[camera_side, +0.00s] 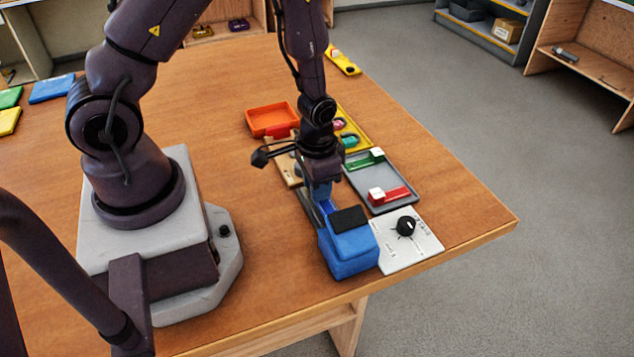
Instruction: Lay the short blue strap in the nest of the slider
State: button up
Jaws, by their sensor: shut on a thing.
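My gripper (319,191) points down over the rail end of a blue machine (349,256) with a black top pad, near the table's front right edge. It is shut on a small blue piece, which I take to be the short blue strap; the fingers hide most of it. A blue strip (328,208) lies between dark rails just below the fingertips, running to the blue body. This railed part looks like the slider; its nest is not clearly visible. I cannot tell whether the held piece touches it.
Right of the gripper is a grey tray (398,203) with a red strap (399,193) and a green strap (362,160). A white panel (424,250) with a black knob (406,226) adjoins the blue machine. Behind are an orange tray (272,120) and a yellow tray (358,128).

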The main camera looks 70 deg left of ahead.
jog(key=shift+f, duration=0.7)
dwell(1.1)
jog(key=o, duration=0.9)
jog(key=shift+o, duration=0.5)
jog(key=shift+o, duration=0.2)
jog(key=shift+a, duration=0.1)
